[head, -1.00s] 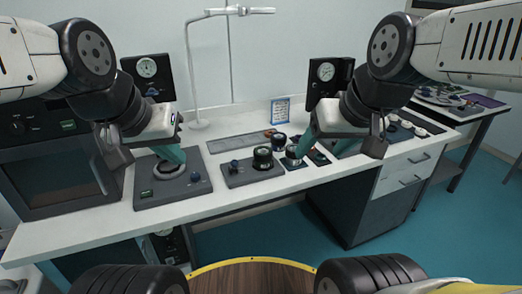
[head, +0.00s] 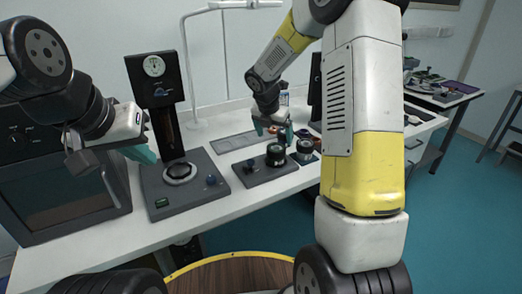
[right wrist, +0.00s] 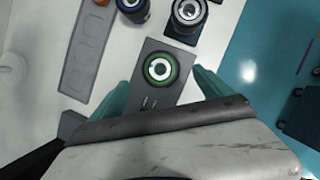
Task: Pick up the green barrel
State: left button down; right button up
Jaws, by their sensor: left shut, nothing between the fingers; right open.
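The green barrel is a short dark cylinder with a green ring around its top (right wrist: 161,68). It stands upright on a grey plate, and in the head view it looks black (head: 275,155). My right gripper (head: 273,130) is open above and behind it in the head view. In the right wrist view its two teal fingers lie on either side of the barrel's lower edge, with nothing held. Whether the fingers are down at barrel height cannot be told. My left gripper (head: 146,152) is shut and empty, left of the round-ringed device.
A black-and-silver barrel (right wrist: 188,10) on a dark base stands close to the green barrel, and a blue-ringed barrel (right wrist: 131,8) is nearby. The plate (head: 245,180) also carries a small knob (head: 249,165). A gauge stand (head: 160,95) rises at the left. The front table strip is clear.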

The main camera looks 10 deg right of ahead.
aim_at(276, 147)
jog(key=shift+w+f, duration=0.2)
jog(key=shift+f, duration=0.3)
jog(key=x, duration=0.7)
jog(key=shift+s+f, duration=0.1)
jog(key=shift+c, duration=0.2)
jog(key=c, duration=1.5)
jog(key=shift+c, duration=0.2)
